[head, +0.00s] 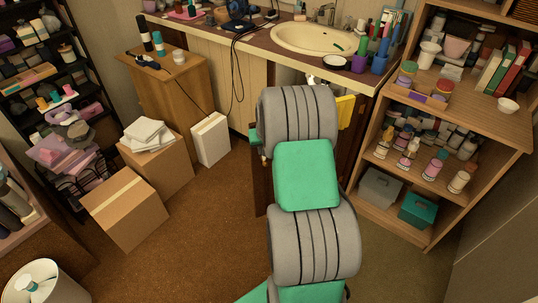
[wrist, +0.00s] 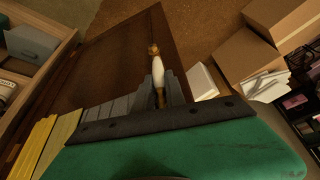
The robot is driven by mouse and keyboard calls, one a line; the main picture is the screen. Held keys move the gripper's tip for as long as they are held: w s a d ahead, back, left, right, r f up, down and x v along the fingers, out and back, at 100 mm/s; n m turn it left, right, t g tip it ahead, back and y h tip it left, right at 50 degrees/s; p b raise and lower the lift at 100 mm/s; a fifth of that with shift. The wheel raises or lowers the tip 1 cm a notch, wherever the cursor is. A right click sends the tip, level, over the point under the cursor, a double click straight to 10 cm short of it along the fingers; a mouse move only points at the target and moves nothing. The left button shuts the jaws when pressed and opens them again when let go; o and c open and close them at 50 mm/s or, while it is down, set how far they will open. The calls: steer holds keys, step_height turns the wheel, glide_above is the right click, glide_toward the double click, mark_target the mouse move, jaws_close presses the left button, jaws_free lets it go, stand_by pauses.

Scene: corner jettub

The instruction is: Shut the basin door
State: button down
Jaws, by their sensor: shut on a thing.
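The basin door (wrist: 115,65) is a dark brown wooden panel and fills much of the wrist view. In the head view a dark strip of the door (head: 261,190) shows left of my arm. It stands open, out from the cabinet under the basin (head: 322,38). The door's handle (wrist: 162,62) is white with brass ends. My gripper (wrist: 166,88) is shut on this handle, its grey fingers on either side of it.
An open wooden shelf unit (head: 432,110) stands close on the right. A white box (head: 211,138) and cardboard boxes (head: 124,208) stand on the left. The brown carpet between (head: 205,225) is clear.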

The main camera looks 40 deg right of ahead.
steer(key=shift+w, duration=0.3)
steer(key=c, duration=1.4)
jaws_free()
steer(key=p+v, duration=0.1)
steer(key=v, duration=0.6)
steer(key=shift+s+r, duration=0.2)
steer(key=shift+r, duration=0.15)
steer(key=shift+a, duration=0.1)
